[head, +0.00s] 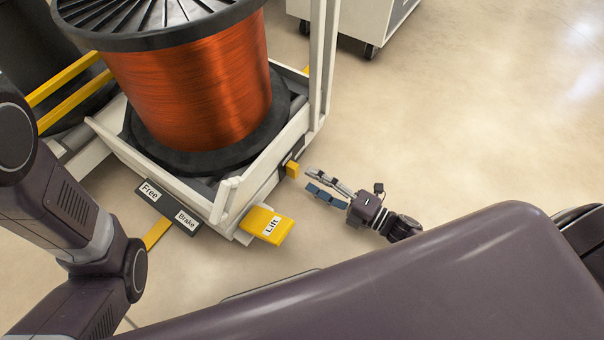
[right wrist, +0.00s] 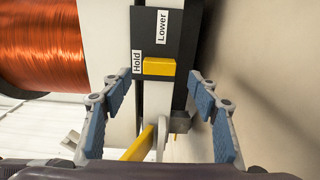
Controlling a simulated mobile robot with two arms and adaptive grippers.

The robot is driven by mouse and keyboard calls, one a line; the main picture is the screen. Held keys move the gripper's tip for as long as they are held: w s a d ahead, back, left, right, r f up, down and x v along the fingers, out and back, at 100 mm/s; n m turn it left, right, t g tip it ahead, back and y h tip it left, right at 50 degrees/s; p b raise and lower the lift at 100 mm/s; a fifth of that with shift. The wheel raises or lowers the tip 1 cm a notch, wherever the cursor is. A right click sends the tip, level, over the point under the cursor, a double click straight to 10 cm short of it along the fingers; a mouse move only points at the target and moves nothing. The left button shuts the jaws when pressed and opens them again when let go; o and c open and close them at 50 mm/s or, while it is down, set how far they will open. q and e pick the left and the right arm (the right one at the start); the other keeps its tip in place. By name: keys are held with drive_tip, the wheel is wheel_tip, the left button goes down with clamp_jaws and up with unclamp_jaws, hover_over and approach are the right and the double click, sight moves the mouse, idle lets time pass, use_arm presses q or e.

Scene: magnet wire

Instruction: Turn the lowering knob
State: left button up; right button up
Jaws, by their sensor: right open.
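The lowering knob (right wrist: 159,67) is a yellow block on a dark plate labelled "Hold" and "Lower" in the right wrist view. It lies beside the "Hold" label. In the head view it is the small yellow block (head: 292,169) on the side of the white lift frame. My right gripper (head: 316,182) is open and empty, just right of the knob and apart from it. In the right wrist view its blue-padded fingers (right wrist: 163,92) stand left and right of the knob's line, with the knob ahead between them. My left arm shows at the left; its gripper is out of view.
A large copper wire spool (head: 195,85) sits on the white lift frame (head: 150,165). A yellow "Lift" pedal (head: 259,221) and a dark "Free"/"Brake" pedal (head: 157,199) stick out low at the front. A white wheeled cabinet (head: 375,18) stands behind. The floor at right is clear.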

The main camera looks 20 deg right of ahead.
drive_tip(key=v, duration=0.6)
drive_tip(key=shift+s+d, duration=0.15)
drive_tip(key=shift+s, duration=0.1)
